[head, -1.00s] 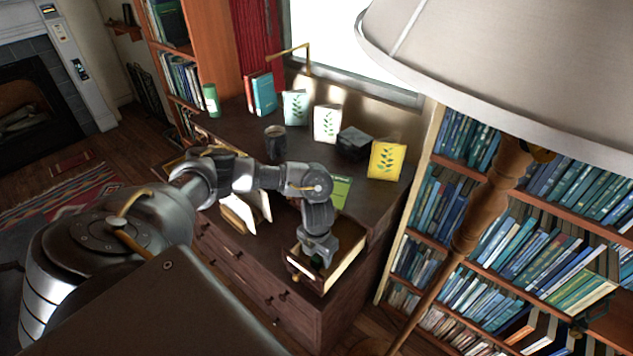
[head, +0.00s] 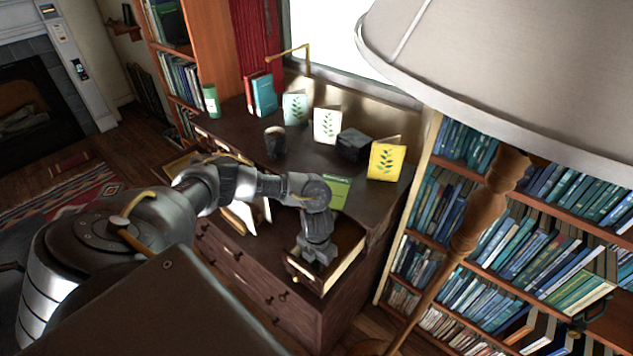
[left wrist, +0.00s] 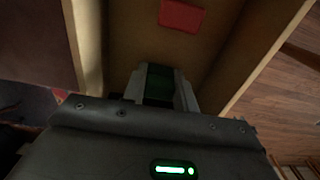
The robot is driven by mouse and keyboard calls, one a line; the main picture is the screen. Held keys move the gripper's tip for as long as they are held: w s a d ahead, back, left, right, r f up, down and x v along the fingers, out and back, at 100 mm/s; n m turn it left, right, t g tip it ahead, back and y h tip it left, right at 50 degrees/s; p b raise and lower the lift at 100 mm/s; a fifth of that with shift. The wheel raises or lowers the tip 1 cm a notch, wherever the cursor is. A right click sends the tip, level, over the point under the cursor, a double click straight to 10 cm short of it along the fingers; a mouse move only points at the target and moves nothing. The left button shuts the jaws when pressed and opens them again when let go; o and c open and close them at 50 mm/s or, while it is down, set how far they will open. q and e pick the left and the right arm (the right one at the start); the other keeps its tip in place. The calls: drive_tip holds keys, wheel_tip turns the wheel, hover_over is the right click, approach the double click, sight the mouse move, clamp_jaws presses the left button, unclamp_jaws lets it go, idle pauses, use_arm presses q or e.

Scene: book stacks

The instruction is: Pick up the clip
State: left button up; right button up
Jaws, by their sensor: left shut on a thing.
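My left gripper (head: 314,258) reaches down into the open drawer (head: 337,277) at the right end of the dark dresser. In the left wrist view my left gripper (left wrist: 159,86) is shut on a small dark green piece (left wrist: 159,82), which I take to be the clip. The fingers sit on either side of it, inside the drawer walls. The clip's lower part is hidden by the gripper body, and the head view does not show it clearly. My right gripper is in neither view.
A flat red object (left wrist: 181,15) lies in the drawer beyond the fingers. On the dresser top stand a dark mug (head: 275,142), a black box (head: 353,145) and a yellow leaf-print card (head: 386,160). A lamp (head: 490,200) and a full bookshelf (head: 500,240) are close on the right.

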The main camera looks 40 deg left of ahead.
use_arm(q)
drive_tip(key=shift+r, duration=0.4)
wheel_tip(320, 180, up, 8)
drive_tip(key=shift+f, duration=0.1)
drive_tip(key=shift+r, duration=0.7)
drive_tip(key=d+r+m+b, duration=0.1)
drive_tip(key=d+r+m, duration=0.5)
drive_tip(key=m, duration=0.9)
drive_tip(key=d+r+m+b, duration=0.1)
drive_tip(key=d+r+m, duration=0.4)
drive_tip(key=r+m, duration=0.6)
drive_tip(key=m, duration=0.4)
drive_tip(key=shift+d+m, duration=0.3)
drive_tip(key=shift+d, duration=0.1)
